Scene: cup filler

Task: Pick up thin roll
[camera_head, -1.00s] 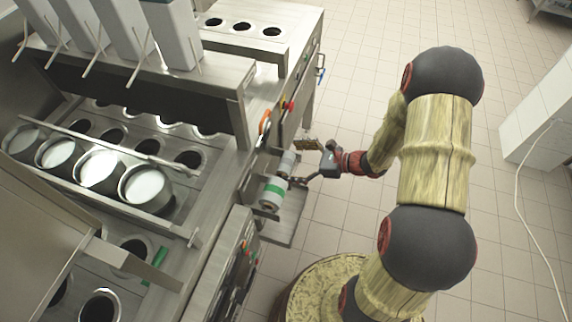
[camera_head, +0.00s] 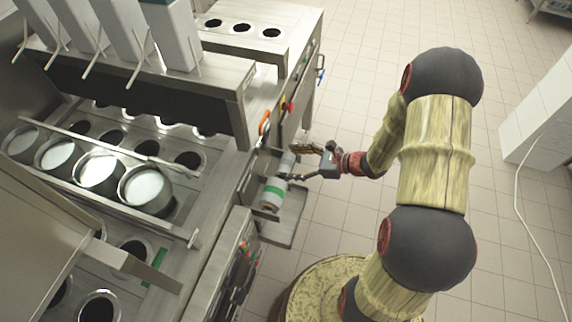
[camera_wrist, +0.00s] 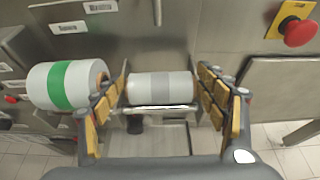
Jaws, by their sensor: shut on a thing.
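The thin roll (camera_wrist: 162,87) is a small white roll with a grey middle band, lying sideways on a holder at the machine's side. In the head view its pale end (camera_head: 288,162) shows behind the green-banded roll. My gripper (camera_wrist: 161,90) has its yellow-padded fingers on either side of the thin roll, one at each end, and is shut on it. In the head view my gripper (camera_head: 297,163) reaches in from the right. The roll still lies over its holder; I cannot tell whether it is raised.
A thicker roll with a green band (camera_wrist: 65,86) sits close beside my left finger. A metal tray (camera_head: 285,230) lies below the rolls. A red button on a yellow plate (camera_wrist: 299,31) is at upper right. Tiled floor (camera_head: 350,225) right of the machine is free.

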